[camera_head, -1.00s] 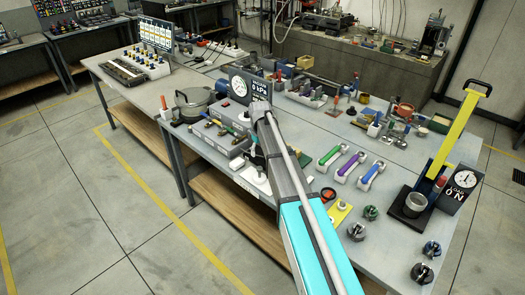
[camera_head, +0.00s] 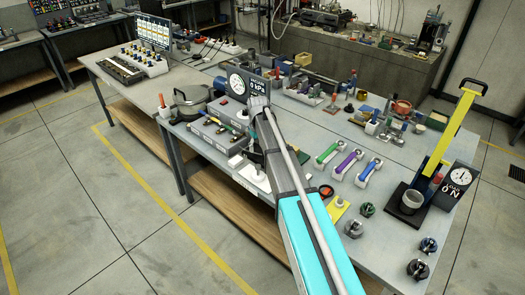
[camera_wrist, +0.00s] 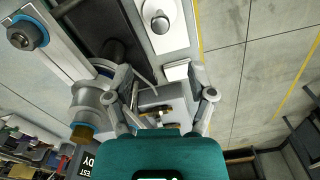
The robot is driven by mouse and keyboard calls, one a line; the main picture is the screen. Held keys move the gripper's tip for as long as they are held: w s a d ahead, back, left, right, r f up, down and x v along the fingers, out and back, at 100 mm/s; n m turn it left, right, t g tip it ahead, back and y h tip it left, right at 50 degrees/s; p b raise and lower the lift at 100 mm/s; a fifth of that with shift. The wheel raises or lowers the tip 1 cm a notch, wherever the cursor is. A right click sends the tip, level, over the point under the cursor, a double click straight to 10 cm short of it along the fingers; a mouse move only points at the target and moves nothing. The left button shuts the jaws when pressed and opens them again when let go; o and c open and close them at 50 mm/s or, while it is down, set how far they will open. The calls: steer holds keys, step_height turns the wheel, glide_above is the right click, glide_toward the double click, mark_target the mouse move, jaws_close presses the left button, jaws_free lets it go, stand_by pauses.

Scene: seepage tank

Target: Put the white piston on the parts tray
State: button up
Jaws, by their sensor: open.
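In the wrist view a white flat tray (camera_wrist: 176,45) lies at the top, and I take it for the parts tray. A round, pale metal-rimmed piece (camera_wrist: 160,22) stands on it, likely the white piston. My gripper (camera_wrist: 160,79) is open, short of the tray, with nothing held between its fingers. In the head view the white tray (camera_head: 255,179) sits at the bench's near edge, partly hidden by my arm. Whether the piston is on it cannot be made out there.
Several round pistons with coloured tops stand at the front right, including a green one (camera_head: 367,209) and a blue one (camera_head: 428,245). Three coloured-handled parts lie beside my arm. A yellow-lever press (camera_head: 450,140), a pot (camera_head: 189,104) and a kPa gauge (camera_head: 237,84) stand on the bench.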

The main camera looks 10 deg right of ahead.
steer(key=s+d+m, duration=0.1)
steer(key=s+m, duration=0.3)
steer(key=s, duration=2.5)
steer(key=shift+f+b, duration=0.55)
steer(key=shift+f, duration=0.05)
